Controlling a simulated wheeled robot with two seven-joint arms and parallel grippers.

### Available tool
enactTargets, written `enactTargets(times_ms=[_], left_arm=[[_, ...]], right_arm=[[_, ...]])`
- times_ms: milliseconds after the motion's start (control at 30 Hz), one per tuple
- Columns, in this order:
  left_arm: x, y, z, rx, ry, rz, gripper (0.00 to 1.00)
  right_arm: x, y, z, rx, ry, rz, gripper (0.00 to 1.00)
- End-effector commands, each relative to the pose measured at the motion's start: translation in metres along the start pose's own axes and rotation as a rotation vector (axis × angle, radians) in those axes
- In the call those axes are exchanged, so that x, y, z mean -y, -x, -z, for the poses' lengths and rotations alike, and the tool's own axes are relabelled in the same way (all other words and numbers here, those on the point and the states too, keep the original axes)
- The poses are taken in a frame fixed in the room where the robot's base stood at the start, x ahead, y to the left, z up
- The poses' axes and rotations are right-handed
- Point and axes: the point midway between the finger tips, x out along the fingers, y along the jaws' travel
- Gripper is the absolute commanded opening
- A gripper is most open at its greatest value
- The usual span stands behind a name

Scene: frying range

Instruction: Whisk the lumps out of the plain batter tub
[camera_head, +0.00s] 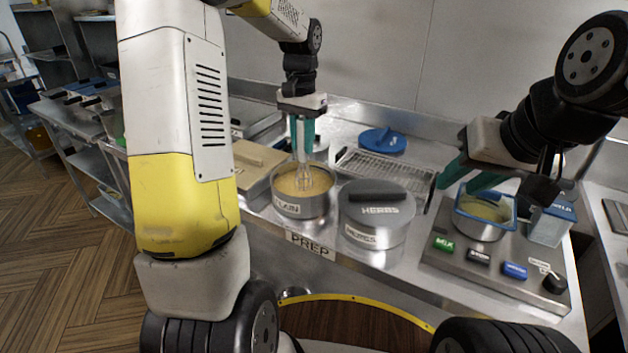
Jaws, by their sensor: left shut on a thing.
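The plain batter tub (301,208) is a round steel tub on the prep counter, its label partly readable, filled with yellow batter (318,181). My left gripper (302,150) is above it, its teal fingers pointing down and shut on a whisk (304,176). The whisk's wire end is down in the tub, its lower part hidden by batter. Lumps are too small to tell. My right gripper (472,178) is at the right, its teal fingers apart, near a blue-rimmed steel tub (480,231). I see nothing between them.
A lidded tub marked HERBS (376,226) stands just right of the plain tub. Behind are a wire rack (385,172) and a blue lid (382,140). A panel with coloured labels (480,258) and a clear blue-lidded container (550,224) are at right. A tan board (245,160) lies left.

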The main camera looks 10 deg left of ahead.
Motion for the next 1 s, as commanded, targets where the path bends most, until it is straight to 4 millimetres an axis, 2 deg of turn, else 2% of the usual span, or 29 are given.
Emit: enactTargets(times_ms=[1000], left_arm=[[0.0, 0.072, 0.0, -0.001, 0.0, 0.0, 0.0]], right_arm=[[0.0, 0.0, 0.0, 0.0, 0.0, 0.0, 0.36]])
